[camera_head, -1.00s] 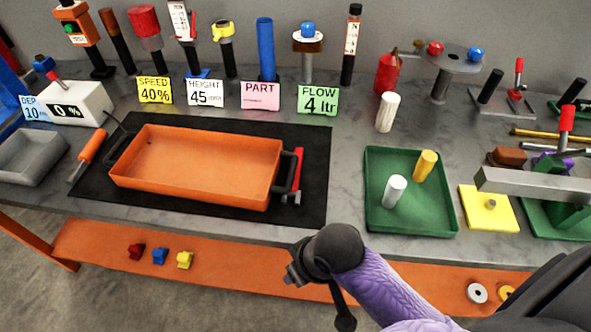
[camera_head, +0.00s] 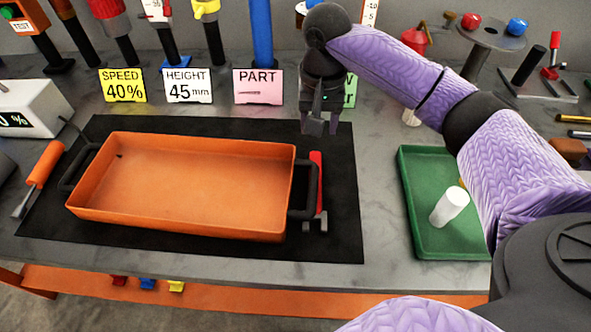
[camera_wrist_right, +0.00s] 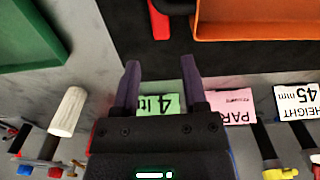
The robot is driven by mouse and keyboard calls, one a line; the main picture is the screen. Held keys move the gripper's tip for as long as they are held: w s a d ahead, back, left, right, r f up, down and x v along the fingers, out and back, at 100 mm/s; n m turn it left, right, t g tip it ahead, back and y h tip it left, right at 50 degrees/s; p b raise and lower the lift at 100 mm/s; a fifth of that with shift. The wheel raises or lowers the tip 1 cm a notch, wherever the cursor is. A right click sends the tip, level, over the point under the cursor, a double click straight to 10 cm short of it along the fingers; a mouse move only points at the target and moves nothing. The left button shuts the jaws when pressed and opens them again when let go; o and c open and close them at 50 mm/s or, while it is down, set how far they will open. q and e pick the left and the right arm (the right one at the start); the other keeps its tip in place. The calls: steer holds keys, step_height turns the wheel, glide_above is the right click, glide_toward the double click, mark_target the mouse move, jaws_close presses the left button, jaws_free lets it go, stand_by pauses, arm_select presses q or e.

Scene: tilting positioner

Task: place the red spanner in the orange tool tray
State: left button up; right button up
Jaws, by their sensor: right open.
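The red spanner (camera_head: 317,185) lies on the black mat, just right of the orange tool tray (camera_head: 185,190) and partly hidden behind the tray's dark right handle. The tray's inside looks empty. My right gripper (camera_head: 319,126) is open and empty, above the far right part of the mat, beyond the spanner's far end. In the right wrist view its two fingers (camera_wrist_right: 162,80) stand apart, with the red end of the spanner (camera_wrist_right: 159,20) at the top edge and the tray's corner (camera_wrist_right: 235,27) to the right. My left gripper is not in view.
A green tray (camera_head: 418,215) with a white cylinder (camera_head: 449,207) stands right of the mat. A screwdriver (camera_head: 42,170) lies left of the tray. Sign cards (camera_head: 258,86) and upright tools line the back. Bare black mat surrounds the spanner's right side.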

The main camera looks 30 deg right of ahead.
mark_target(316, 161)
step_height(316, 161, down, 10)
steer(key=b, duration=0.5)
steer(key=shift+w+d+r, duration=0.1)
steer(key=shift+d+r, duration=0.05)
steer(key=shift+f, duration=0.25)
steer(key=shift+r, duration=0.2)
steer(key=c, duration=0.7)
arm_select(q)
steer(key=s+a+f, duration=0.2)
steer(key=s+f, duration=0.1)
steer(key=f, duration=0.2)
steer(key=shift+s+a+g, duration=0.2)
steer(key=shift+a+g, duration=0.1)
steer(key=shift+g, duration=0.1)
arm_select(e)
jaws_close()
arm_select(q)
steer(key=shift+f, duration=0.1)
